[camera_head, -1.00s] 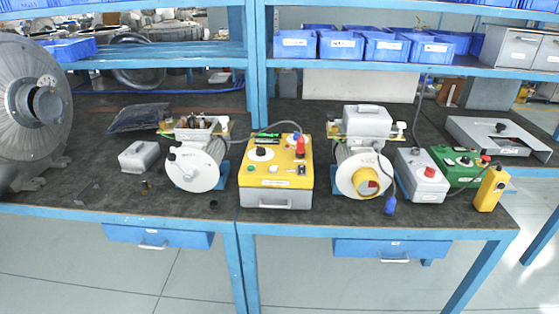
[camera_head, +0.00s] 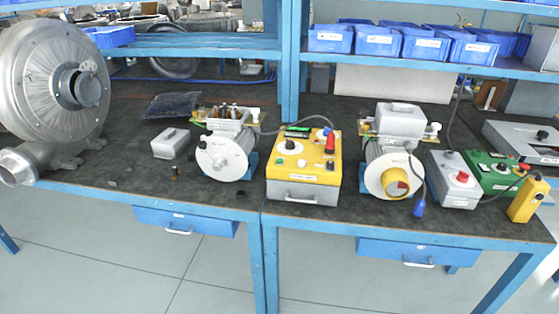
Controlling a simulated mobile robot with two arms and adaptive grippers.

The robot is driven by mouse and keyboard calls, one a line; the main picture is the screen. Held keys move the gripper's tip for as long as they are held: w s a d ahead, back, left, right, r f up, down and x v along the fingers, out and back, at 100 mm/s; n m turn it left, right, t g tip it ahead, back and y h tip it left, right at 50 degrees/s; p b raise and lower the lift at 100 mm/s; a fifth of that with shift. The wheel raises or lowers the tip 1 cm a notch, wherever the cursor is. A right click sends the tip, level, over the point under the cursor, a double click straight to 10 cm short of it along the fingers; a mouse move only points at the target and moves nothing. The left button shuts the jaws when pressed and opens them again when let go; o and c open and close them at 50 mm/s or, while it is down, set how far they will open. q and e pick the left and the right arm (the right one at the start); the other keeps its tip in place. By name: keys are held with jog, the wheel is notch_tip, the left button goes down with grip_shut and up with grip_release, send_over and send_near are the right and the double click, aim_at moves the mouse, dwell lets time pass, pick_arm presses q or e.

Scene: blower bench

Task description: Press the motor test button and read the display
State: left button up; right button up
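A yellow-topped test box (camera_head: 304,160) with a grey drawer-like front stands in the middle of the bench. Its top carries a small display strip (camera_head: 297,130) with green on it, a black knob (camera_head: 290,145), a red plug or connector (camera_head: 330,142) and small switches near the front right. Its lettering is too small to read. A motor (camera_head: 223,155) with its terminal box open stands left of it, and a second motor (camera_head: 391,170) with a closed grey cover and yellow socket stands right of it. A cable runs from the left motor to the box. Neither gripper is in view.
A big grey blower (camera_head: 40,95) fills the bench's left end. A grey control box (camera_head: 455,183), a green box (camera_head: 493,172) and a yellow pendant (camera_head: 527,200) stand at right. Blue bins (camera_head: 376,42) line the shelf above. Floor in front is clear.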

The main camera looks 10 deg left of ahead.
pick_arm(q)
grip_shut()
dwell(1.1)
